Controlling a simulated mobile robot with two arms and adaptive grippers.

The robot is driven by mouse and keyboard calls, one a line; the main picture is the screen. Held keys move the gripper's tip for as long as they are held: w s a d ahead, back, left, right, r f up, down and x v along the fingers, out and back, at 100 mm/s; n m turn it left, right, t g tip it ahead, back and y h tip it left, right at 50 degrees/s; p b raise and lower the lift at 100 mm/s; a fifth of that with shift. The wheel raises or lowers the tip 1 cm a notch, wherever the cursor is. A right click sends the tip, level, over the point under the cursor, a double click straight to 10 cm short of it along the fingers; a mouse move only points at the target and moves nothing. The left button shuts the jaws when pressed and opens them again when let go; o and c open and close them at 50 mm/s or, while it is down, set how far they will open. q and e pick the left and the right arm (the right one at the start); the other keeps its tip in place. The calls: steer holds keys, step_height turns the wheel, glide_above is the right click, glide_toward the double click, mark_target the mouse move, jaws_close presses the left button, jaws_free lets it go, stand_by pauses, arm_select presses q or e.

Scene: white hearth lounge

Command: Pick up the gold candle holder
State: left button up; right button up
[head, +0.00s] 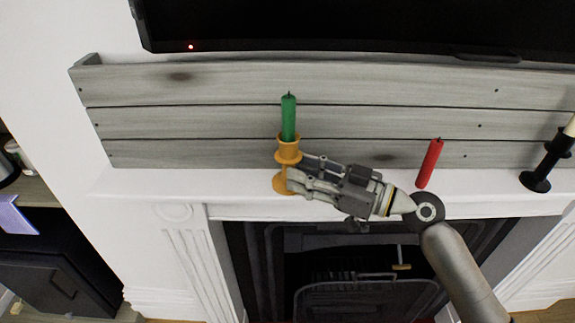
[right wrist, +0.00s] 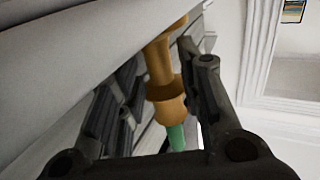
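The gold candle holder (head: 286,152) stands upright on the white mantel shelf, left of the middle in the head view. A green candle (head: 289,118) is set in its top. My right gripper (head: 291,179) reaches in from the right at the holder's lower part. In the right wrist view, the holder (right wrist: 162,75) runs between the two fingers of the gripper (right wrist: 163,80), with the green candle (right wrist: 177,137) below it in the picture. The fingers are spread around the holder, and a firm grip does not show. My left gripper is not in view.
A red candle (head: 430,163) stands on the mantel (head: 240,207) to the right. A black candle holder (head: 547,163) with a pale candle is at the far right. Grey planks (head: 225,122) back the shelf, below a dark screen (head: 340,25). The fireplace opening (head: 330,265) lies below.

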steer(key=p+x, duration=0.2)
steer(key=x, duration=0.1)
steer(key=shift+w+r, duration=0.1)
steer(key=shift+r, duration=0.1)
steer(key=shift+w+a+f, duration=0.2)
steer(key=shift+w+a, duration=0.05)
steer(key=shift+a, duration=0.15)
jaws_close()
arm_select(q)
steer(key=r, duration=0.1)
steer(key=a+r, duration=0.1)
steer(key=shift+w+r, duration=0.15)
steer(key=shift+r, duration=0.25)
arm_select(e)
steer(key=shift+r, duration=0.15)
